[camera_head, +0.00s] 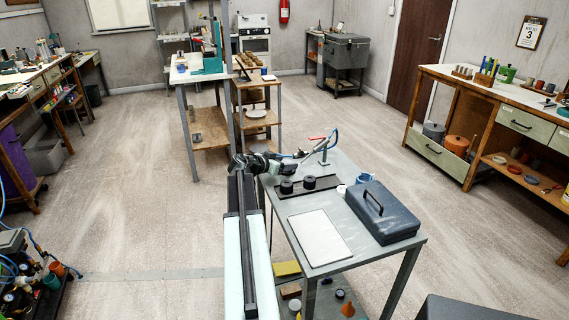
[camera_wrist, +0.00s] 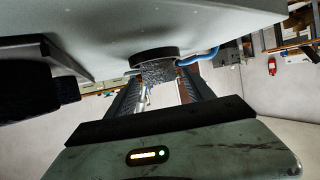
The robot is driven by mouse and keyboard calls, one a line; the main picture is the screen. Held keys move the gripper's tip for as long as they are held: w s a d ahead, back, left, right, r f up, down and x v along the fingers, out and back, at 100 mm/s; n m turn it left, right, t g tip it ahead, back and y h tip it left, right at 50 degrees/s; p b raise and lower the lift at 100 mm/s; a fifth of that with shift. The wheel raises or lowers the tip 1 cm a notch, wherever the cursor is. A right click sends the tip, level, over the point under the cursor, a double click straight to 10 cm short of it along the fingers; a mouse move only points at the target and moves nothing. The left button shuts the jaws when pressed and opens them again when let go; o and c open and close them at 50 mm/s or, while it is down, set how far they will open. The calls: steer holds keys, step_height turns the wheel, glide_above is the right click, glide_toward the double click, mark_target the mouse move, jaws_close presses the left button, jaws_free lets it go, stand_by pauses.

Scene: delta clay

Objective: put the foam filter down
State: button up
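In the wrist view, which looks upside down, a dark speckled foam filter (camera_wrist: 158,73) sits between the tips of my gripper (camera_wrist: 160,82) and fills the gap between them. A round black base (camera_wrist: 153,55) on the grey table (camera_wrist: 190,22) meets its far end; I cannot tell whether they touch. In the head view my gripper (camera_head: 294,156) is over the far left end of the metal table (camera_head: 359,254). The filter cannot be made out there. Two black cylinders (camera_head: 286,187) (camera_head: 309,183) stand on a dark strip (camera_head: 325,183) nearby.
A dark blue toolbox (camera_head: 385,212) and a pale flat board (camera_head: 319,238) take up the table's nearer part. In the wrist view a dark cylinder (camera_wrist: 66,88) is close on the left.

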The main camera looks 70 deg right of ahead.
steer(key=shift+r, duration=0.15)
steer(key=p+v, duration=0.4)
steer(key=v, duration=0.7)
steer(key=shift+a+r+p, duration=0.15)
steer(key=shift+r+p, duration=0.05)
steer(key=shift+p, duration=0.2)
steer(key=shift+w+a, duration=0.2)
steer(key=shift+a, duration=0.1)
